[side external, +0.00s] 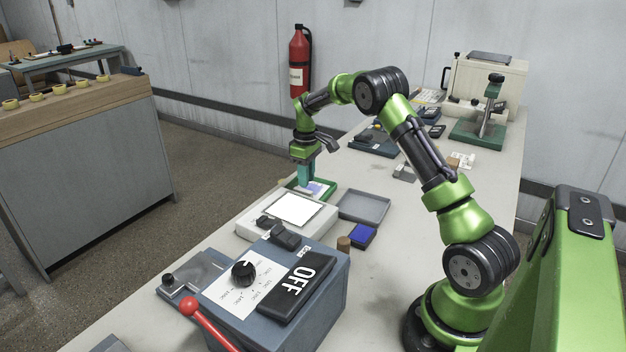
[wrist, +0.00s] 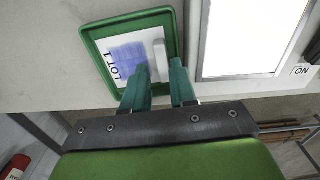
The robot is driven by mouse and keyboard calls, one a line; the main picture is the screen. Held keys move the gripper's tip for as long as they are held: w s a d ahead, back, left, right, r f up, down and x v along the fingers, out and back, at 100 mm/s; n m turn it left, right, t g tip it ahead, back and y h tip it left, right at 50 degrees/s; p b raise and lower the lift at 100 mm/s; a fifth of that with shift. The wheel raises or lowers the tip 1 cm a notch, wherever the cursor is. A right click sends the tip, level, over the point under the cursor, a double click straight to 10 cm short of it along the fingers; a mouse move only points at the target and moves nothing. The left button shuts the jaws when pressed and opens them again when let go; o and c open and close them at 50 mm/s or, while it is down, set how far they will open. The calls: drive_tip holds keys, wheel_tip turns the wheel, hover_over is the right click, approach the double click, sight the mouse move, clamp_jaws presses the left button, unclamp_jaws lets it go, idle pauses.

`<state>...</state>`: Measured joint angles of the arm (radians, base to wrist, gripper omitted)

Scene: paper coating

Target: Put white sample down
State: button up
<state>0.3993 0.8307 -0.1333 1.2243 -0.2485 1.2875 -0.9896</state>
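My gripper (side external: 305,180) points down at the green tray (side external: 332,193), low over its left part. In the wrist view, its two teal fingers (wrist: 160,68) are a small gap apart over the tray (wrist: 92,40). A narrow white piece (wrist: 159,50), seemingly the white sample, shows in line with that gap, inside the tray's outline. I cannot tell whether the fingers touch it or whether it rests on the tray floor. A LOT 1 sheet (wrist: 112,57) with a blue-violet patch lies beside it in the tray.
A pale device with a bright white panel (side external: 294,209) stands close to the tray; the panel also shows in the wrist view (wrist: 243,38).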

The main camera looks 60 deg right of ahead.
wheel_tip(320, 180, up, 7)
drive_tip(key=s+a+r+m+t, duration=0.1)
drive_tip(key=s+a+r+t, duration=0.1)
drive_tip(key=s+a+r, duration=0.35)
drive_tip(key=s+a+r+m+t, duration=0.1)
drive_tip(key=s+a+r, duration=0.1)
drive_tip(key=a+r, duration=0.6)
drive_tip(key=s+a+f+m+t+y, duration=0.1)
drive_tip(key=s+a+m+t+y, duration=0.1)
drive_tip(key=s+a, duration=1.2)
drive_tip(key=shift+s+a+f+m+t, duration=0.15)
drive_tip(key=shift+s+f+m+t, duration=0.3)
drive_tip(key=shift+s+t, duration=0.75)
